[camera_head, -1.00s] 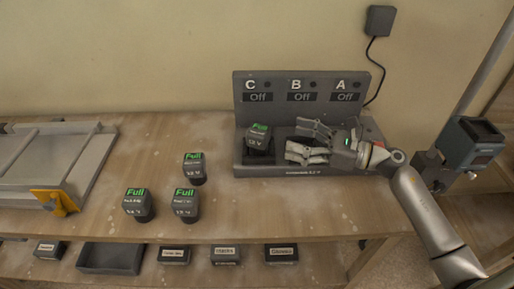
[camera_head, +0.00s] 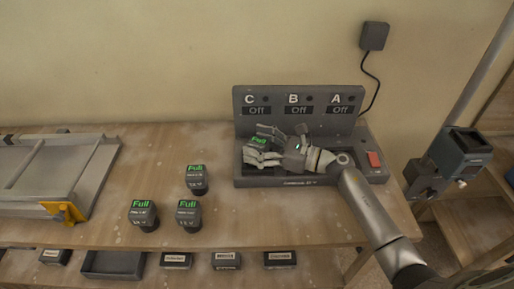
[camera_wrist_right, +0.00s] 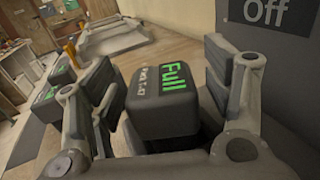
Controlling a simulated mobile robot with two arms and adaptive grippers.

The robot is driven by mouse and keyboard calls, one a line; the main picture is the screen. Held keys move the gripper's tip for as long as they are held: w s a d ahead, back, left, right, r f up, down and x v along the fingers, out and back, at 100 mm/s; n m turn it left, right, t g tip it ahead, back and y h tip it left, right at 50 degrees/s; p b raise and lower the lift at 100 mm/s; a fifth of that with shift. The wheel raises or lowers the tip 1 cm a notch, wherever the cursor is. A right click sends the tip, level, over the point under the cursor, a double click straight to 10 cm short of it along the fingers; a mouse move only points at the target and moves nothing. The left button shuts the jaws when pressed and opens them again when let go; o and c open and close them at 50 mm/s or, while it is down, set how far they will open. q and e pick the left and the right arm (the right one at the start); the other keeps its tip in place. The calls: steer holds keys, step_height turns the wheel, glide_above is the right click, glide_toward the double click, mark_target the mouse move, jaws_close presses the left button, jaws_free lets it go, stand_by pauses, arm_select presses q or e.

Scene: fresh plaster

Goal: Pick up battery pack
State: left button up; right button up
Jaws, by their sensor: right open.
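A dark battery pack with a green "Full" label (camera_head: 259,141) stands in slot C of the charging station (camera_head: 245,104). My right gripper (camera_head: 262,146) is open, with its fingers on either side of this pack. In the right wrist view the pack (camera_wrist_right: 163,88) sits between the two open fingers (camera_wrist_right: 160,95), with a gap visible on the left side. Its lower part is hidden. Three more "Full" battery packs stand on the bench: one behind (camera_head: 196,178), one front left (camera_head: 142,214) and one front right (camera_head: 188,214). My left gripper is not in view.
A grey slide frame with a yellow clamp (camera_head: 65,212) lies at the bench's left. A red switch (camera_head: 374,159) is on the station's right end. A shelf below holds a dark tray (camera_head: 113,264) and labelled boxes. The bench (camera_head: 290,215) is clear in front of the station.

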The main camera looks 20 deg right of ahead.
steer(key=shift+c, duration=0.2)
steer(key=c, duration=1.2)
steer(key=shift+c, duration=1)
steer(key=shift+r, duration=0.1)
